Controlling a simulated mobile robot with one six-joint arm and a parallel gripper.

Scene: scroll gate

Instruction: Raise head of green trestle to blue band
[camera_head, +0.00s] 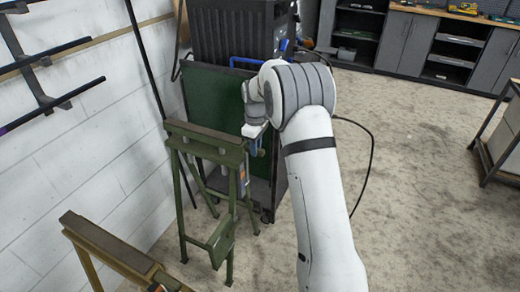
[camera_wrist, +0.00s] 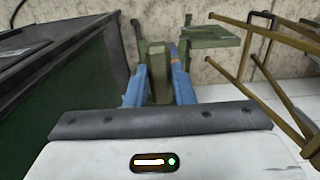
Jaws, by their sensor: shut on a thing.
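The green trestle (camera_head: 182,200) stands on the floor left of centre in the head view. Its head (camera_head: 205,143) is a level beam with a dark top. My gripper (camera_wrist: 159,90) is at the right end of that head. In the wrist view its blue fingers are on either side of a green part of the trestle (camera_wrist: 158,72), shut on it. A narrow blue strip with an orange spot (camera_wrist: 174,62) shows beside the right finger; I cannot tell if it is the blue band. My arm hides part of the right end in the head view.
A yellow-brown trestle (camera_head: 110,246) stands in front at lower left; its legs show in the wrist view (camera_wrist: 262,65). A dark green-sided cabinet (camera_head: 210,95) stands close behind the green trestle. A white block wall (camera_head: 90,130) is at left.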

